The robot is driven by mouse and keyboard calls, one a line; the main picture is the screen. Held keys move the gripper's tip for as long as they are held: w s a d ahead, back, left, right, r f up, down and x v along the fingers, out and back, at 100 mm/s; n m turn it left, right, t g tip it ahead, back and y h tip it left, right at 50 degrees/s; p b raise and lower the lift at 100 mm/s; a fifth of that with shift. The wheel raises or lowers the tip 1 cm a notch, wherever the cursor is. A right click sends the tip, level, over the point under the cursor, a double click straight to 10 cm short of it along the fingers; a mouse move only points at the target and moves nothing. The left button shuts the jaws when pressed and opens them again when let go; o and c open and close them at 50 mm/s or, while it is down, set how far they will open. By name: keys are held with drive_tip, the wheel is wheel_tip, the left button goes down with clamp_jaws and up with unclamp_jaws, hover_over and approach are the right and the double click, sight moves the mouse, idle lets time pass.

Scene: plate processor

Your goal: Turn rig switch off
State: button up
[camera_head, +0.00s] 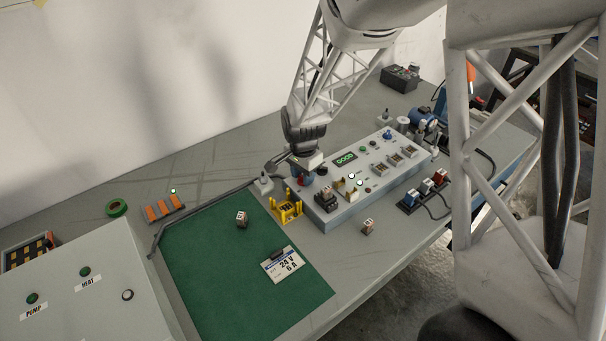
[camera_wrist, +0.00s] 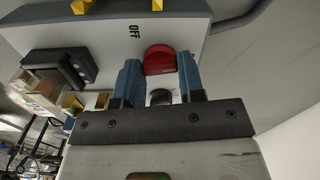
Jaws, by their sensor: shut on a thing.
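The rig switch is a round red knob (camera_wrist: 160,60) on the pale panel face, seen in the wrist view beside the printed word OFF. My gripper (camera_wrist: 160,74) has its two blue fingers on either side of the red knob and is shut on it. A dark round part shows between the fingers below the knob. In the head view my gripper (camera_head: 303,178) is down at the left end of the control box (camera_head: 345,208), and the knob is mostly hidden there.
The box top carries a green lit display (camera_head: 346,159), a black block (camera_head: 325,199) and several small parts. A yellow holder (camera_head: 286,208) stands close left of the box. A green mat (camera_head: 215,285) lies at the front left, mostly clear.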

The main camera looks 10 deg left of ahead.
drive_tip(key=n, duration=1.2)
drive_tip(key=shift+n, duration=1.9)
drive_tip(key=o, duration=0.9)
drive_tip(key=shift+o, duration=0.2)
drive_tip(key=shift+r, duration=0.15)
